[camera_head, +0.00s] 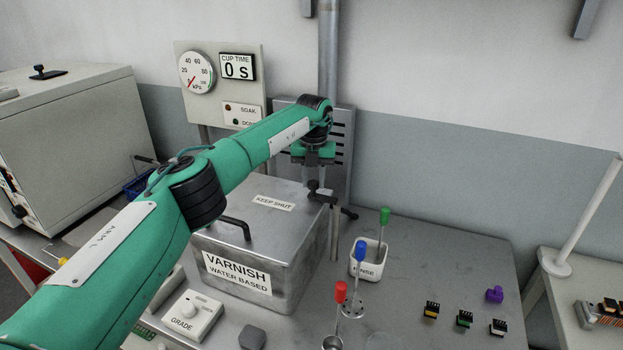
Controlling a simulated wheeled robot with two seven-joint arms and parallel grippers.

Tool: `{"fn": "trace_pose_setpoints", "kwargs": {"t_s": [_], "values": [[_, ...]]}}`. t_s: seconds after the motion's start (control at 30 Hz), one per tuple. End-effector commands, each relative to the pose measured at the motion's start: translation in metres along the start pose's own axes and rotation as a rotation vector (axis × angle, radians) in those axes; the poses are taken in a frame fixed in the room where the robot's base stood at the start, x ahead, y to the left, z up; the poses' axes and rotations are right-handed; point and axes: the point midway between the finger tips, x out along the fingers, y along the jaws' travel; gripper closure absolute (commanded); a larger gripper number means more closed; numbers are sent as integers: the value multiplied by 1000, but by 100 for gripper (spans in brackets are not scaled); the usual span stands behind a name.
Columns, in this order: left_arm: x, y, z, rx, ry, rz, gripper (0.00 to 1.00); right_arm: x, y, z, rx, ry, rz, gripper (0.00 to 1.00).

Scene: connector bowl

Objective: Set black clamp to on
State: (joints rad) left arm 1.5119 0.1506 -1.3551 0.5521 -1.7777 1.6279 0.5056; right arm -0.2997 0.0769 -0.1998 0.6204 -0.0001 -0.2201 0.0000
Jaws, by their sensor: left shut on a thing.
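My left arm reaches in from the lower left across the bench. My left gripper (314,182) points down at the metal stand behind the varnish box and is shut on the black clamp (322,196). The clamp sits by an upright metal rod, and a dark lever end (349,213) sticks out to the right of the rod. The gripper hides part of the clamp, and I cannot read its setting. My right gripper is not in view.
The metal varnish box (248,245) is closed, just in front of the gripper. A white rinse cup (367,262) with a green-handled tool stands to the right. Blue and red-handled tools stand nearer. Several small connectors lie at right. A gauge panel (222,85) stands behind.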

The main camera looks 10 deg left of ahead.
Motion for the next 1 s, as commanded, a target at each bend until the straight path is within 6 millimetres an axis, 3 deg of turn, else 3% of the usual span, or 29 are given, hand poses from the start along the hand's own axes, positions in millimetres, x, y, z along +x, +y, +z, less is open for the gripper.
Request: {"fn": "trace_pose_setpoints", "kwargs": {"t_s": [0.07, 0.1, 0.2, 0.47, 0.63, 1.0], "values": [[0, 1, 0, -3, 0, 0, 100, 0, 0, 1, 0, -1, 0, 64], [0, 1, 0, -3, 0, 0, 63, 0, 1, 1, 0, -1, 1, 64], [0, 1, 0, -2, 0, 0, 48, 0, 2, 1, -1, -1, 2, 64], [-1, 1, 0, -1, 0, 0, 48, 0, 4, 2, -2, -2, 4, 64], [-14, 0, 0, -1, -1, 0, 48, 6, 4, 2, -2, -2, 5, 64], [-99, 0, 1, -3, -4, 0, 48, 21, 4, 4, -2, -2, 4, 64]]}}
